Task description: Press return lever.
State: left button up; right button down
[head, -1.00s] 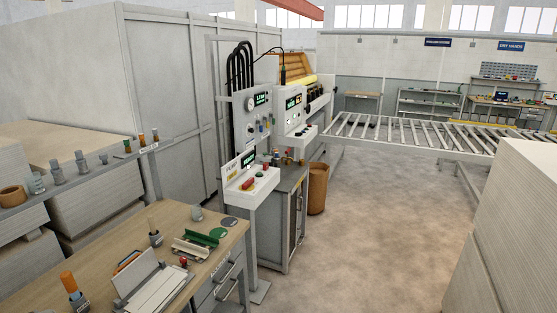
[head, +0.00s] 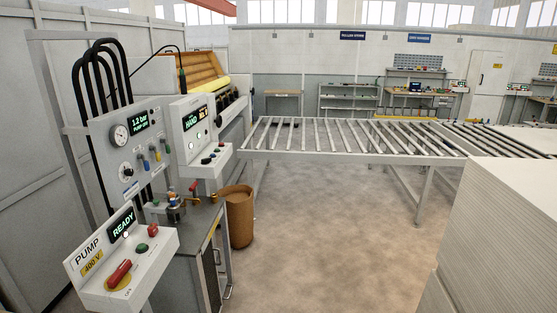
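No lever marked as a return lever can be made out. On the left, a white pump box (head: 118,265) marked PUMP 400 V shows READY and carries a red handle (head: 119,273) on a yellow disc and a green button (head: 153,231). A small red-handled fitting (head: 194,188) sits on the grey cabinet (head: 190,243). Neither gripper is in view.
A brown bin (head: 239,218) stands beside the cabinet. A roller conveyor (head: 340,138) crosses the middle distance. A tall stack of pale boards (head: 500,235) fills the lower right. The floor (head: 325,225) between cabinet and stack is clear.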

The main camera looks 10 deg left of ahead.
aim_at(168, 149)
jog(key=u, duration=0.15)
jog(key=i, duration=1.75)
jog(key=u, duration=0.5)
